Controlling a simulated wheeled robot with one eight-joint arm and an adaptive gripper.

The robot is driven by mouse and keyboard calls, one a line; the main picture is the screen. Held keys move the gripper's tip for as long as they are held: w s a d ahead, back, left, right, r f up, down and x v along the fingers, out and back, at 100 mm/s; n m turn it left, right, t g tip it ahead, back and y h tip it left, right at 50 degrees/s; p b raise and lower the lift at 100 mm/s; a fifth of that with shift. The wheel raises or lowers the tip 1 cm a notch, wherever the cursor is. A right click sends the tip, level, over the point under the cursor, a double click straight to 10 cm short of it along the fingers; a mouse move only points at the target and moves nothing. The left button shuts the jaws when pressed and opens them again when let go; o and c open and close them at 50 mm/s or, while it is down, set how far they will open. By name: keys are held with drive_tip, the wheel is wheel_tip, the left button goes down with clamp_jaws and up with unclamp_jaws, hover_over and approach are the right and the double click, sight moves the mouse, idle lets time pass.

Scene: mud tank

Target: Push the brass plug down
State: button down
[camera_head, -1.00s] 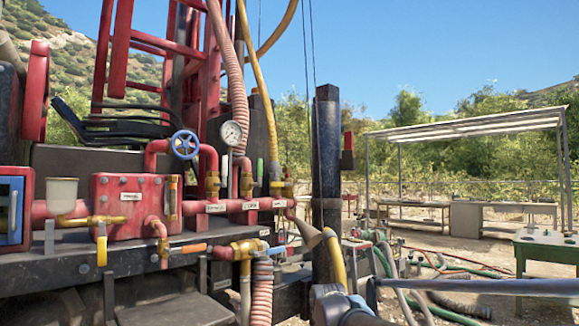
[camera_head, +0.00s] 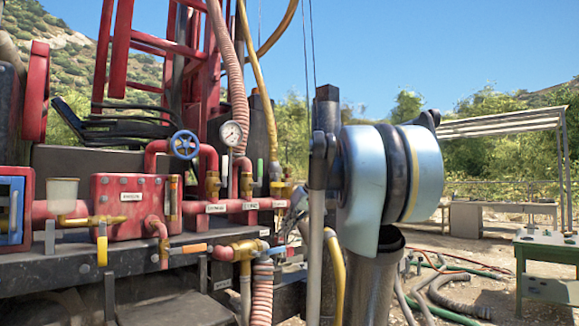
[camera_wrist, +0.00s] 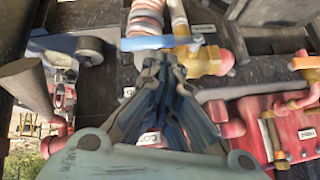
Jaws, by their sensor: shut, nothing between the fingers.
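I cannot tell for certain which brass part is the plug. Several brass fittings sit along the red pipework, among them a brass valve (camera_head: 247,248) with an orange and a blue handle, low on the rig. The same brass valve (camera_wrist: 207,60) shows upside down in the wrist view, just beyond my fingers. My gripper (camera_wrist: 165,62) is shut and empty, its fingertips overlapping the blue handle in the picture; contact cannot be told. In the head view my gripper (camera_head: 293,213) is small and partly hidden behind my arm, near the right end of the red pipe.
A red manifold box (camera_head: 128,207), a blue handwheel (camera_head: 185,145) and a pressure gauge (camera_head: 231,133) crowd the rig's front. A corrugated hose (camera_head: 262,292) hangs below the valve. My arm hides the centre right. A green table (camera_head: 545,255) stands far right.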

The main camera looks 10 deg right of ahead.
drive_tip(key=w+d+r+n+t+y, duration=0.1)
drive_tip(key=w+d+r, duration=0.3)
drive_tip(key=w+r, duration=0.6)
drive_tip(key=w+d+r+n+t+y, duration=0.1)
drive_tip(key=w+d+r+t, duration=0.2)
drive_tip(key=w+r, duration=0.8)
drive_tip(key=w+d+r+t+y, duration=0.1)
drive_tip(key=w+d+r, duration=0.4)
drive_tip(key=w+r, duration=0.6)
drive_tip(key=shift+w+r+n+t+y, duration=0.15)
drive_tip(key=shift+w+n+t+y, duration=0.2)
drive_tip(key=shift+w+t, duration=0.4)
drive_tip(key=shift+s, duration=0.1)
hover_over(287, 170)
drive_tip(key=d, duration=0.2)
wheel_tip(287, 170, down, 3)
drive_tip(key=shift+w+a+f, duration=0.1)
drive_tip(key=shift+w+f, duration=0.1)
drive_tip(key=shift+f, duration=1.55)
drive_tip(key=shift+f, duration=0.1)
drive_tip(key=shift+f, duration=1.3)
